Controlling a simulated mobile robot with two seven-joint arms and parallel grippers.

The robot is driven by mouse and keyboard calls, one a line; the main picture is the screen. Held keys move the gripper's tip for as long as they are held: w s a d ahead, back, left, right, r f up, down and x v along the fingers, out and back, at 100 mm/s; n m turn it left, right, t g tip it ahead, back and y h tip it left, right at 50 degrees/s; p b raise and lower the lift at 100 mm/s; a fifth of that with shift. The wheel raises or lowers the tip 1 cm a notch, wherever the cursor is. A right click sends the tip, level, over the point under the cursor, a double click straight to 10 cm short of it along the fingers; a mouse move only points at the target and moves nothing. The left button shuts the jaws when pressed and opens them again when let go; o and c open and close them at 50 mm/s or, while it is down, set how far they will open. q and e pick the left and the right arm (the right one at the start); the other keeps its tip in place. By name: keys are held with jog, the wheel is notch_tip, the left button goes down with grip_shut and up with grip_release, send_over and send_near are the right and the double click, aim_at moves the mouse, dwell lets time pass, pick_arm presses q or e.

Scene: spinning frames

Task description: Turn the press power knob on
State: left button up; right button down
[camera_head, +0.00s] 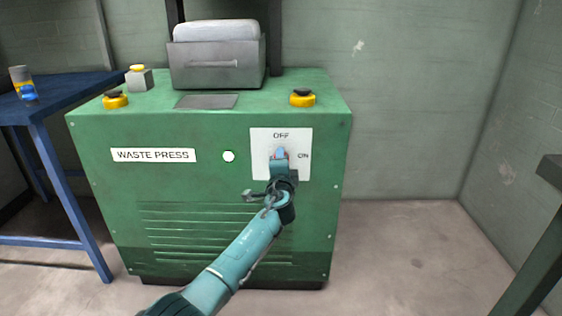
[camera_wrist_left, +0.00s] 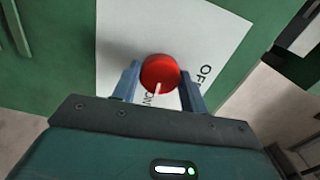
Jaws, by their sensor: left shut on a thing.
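The green waste press (camera_head: 95,175) stands against the wall, with a white OFF/ON panel (camera_head: 260,140) on its front. In the left wrist view the red round power knob (camera_wrist_left: 160,70) sits on that panel between the fingers of my left gripper (camera_wrist_left: 160,85). The gripper (camera_head: 281,155) is shut on the knob. The knob's white mark points down in the wrist view, toward the partly covered ON label. In the head view my gripper hides most of the knob. My right gripper is not in view.
A round white spot (camera_head: 229,156) shows left of the panel. Yellow-based buttons (camera_head: 115,101) and a small box with a yellow button (camera_head: 138,78) sit on the press top. A blue table (camera_head: 60,98) stands left. The floor (camera_head: 410,250) right of the press is clear.

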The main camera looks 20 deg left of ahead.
pick_arm(q)
jog(key=shift+m, duration=0.4)
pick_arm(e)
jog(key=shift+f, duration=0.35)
pick_arm(q)
jog(key=o, duration=1)
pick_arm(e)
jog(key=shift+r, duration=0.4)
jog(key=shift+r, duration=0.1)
